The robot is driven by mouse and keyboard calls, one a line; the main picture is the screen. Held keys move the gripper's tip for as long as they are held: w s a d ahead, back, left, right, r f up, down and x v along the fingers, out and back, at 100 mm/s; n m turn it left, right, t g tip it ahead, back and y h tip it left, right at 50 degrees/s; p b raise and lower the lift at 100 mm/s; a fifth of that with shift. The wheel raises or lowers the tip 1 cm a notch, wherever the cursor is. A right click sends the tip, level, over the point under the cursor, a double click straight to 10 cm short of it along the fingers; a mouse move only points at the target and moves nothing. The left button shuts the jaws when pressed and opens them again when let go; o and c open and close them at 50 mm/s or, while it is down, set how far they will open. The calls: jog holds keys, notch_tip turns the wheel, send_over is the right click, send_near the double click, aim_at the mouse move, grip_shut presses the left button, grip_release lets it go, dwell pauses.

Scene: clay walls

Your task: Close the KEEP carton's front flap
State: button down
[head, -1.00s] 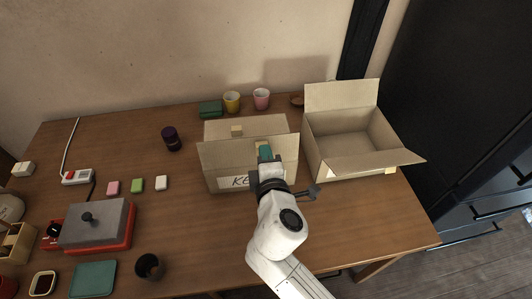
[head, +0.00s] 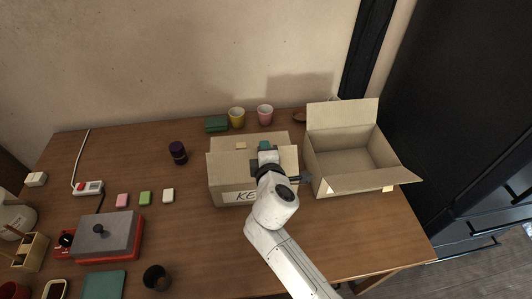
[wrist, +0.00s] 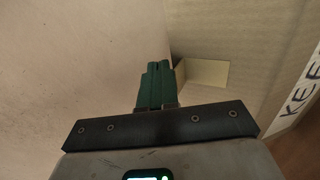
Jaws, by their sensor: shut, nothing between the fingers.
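The KEEP carton (head: 228,180) stands on the table with its lettered label (head: 238,197) on the front face. Its front flap (head: 228,165) leans inward over the top; I cannot tell whether it lies fully flat. The back flap (head: 220,143) shows behind it, with a small tan patch (head: 241,145). My gripper (head: 265,146) is shut and empty, over the right part of the carton's top, and my arm hides part of the flap. In the wrist view the green fingers (wrist: 155,85) are together, beside cardboard with a pale patch (wrist: 200,72); contact is unclear.
An open carton (head: 350,160) stands close on the right. A yellow cup (head: 237,117), a pink cup (head: 265,115) and a green box (head: 216,123) are behind. A dark purple jar (head: 178,152) stands left.

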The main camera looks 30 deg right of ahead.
jog(key=shift+w+d, duration=0.15)
jog(key=shift+w, duration=0.35)
jog(key=shift+w+f+g+y+p, duration=0.3)
jog(key=shift+g+p, duration=0.1)
jog(key=shift+g, duration=0.2)
jog(key=shift+w+d+f, duration=0.2)
jog(key=shift+w+f, duration=0.05)
jog(key=shift+f, duration=0.1)
jog(key=shift+s+f, duration=0.1)
jog(key=shift+f, duration=0.05)
dwell(0.6)
